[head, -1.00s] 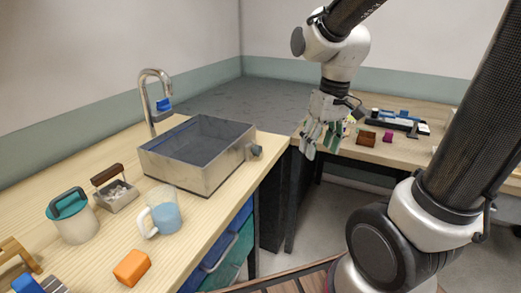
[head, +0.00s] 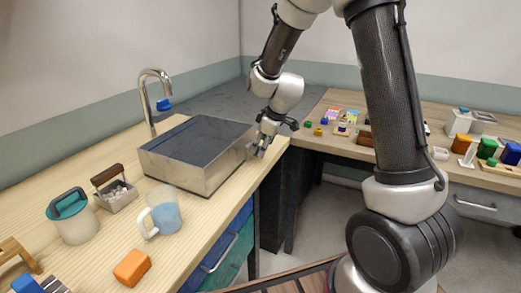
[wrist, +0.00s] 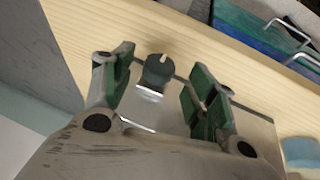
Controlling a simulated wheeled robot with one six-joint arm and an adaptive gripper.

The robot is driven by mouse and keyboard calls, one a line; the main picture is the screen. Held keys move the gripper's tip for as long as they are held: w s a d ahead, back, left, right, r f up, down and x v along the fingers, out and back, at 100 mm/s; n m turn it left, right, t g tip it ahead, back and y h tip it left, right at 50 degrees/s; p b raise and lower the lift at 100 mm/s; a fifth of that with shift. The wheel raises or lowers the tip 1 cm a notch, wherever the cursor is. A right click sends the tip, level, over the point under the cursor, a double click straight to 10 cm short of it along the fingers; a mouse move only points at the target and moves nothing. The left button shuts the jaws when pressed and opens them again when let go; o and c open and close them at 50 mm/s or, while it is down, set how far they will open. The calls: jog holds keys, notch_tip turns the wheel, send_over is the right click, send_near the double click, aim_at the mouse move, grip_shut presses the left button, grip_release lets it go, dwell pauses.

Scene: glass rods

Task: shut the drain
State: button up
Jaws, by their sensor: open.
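A grey metal sink basin (head: 190,172) stands on the wooden counter, with a curved tap (head: 145,95) behind it. The drain knob (wrist: 156,73) is round and dark with a pale pointer mark, on the basin's right-hand end wall. My gripper (head: 260,150) is at that end of the basin and hides most of the knob in the head view. In the wrist view my gripper (wrist: 163,86) is open, with its green-padded fingers on either side of the knob. Gaps show between the knob and both fingers.
A jug of blue liquid (head: 164,212), a lidded pot (head: 73,222), an orange block (head: 132,267) and a small metal box with a brown handle (head: 117,195) stand on the counter. Another table (head: 400,160) at the right carries many small objects.

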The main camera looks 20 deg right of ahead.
jog(key=shift+x, duration=1.6)
jog(key=c, duration=1)
